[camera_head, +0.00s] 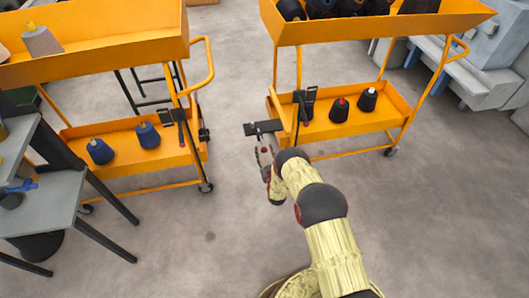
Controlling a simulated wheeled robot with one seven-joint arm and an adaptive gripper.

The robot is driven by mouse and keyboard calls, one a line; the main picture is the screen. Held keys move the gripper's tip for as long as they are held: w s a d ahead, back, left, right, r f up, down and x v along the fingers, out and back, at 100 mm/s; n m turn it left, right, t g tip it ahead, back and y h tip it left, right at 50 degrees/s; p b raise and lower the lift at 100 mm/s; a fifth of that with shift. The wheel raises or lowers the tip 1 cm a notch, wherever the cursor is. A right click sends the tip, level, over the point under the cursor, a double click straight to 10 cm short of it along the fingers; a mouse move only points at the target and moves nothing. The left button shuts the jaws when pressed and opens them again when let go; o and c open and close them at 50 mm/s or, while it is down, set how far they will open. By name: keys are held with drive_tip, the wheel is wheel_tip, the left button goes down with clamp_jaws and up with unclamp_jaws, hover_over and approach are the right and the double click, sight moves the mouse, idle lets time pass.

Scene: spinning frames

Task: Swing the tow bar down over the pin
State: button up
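Two orange carts stand apart, the left cart (185,157) and the right cart (320,141). A dark upright bar (297,118) stands at the left end of the right cart's lower tray; it may be the tow bar. Another dark bar with a block (181,125) is at the right end of the left cart. A flat black plate (262,127) juts into the gap beside the right cart. I cannot make out the pin. My gripper (264,150) is just below this plate, left of the right cart. Its fingers are too small to tell open from shut.
Dark and blue yarn cones (148,136) stand on the lower trays. Grey tables (50,190) are at the left. Grey machinery (480,75) is at the right. The floor (200,240) in front and between the carts is clear.

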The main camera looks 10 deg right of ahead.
drive_tip(key=c, duration=1)
clamp_jaws()
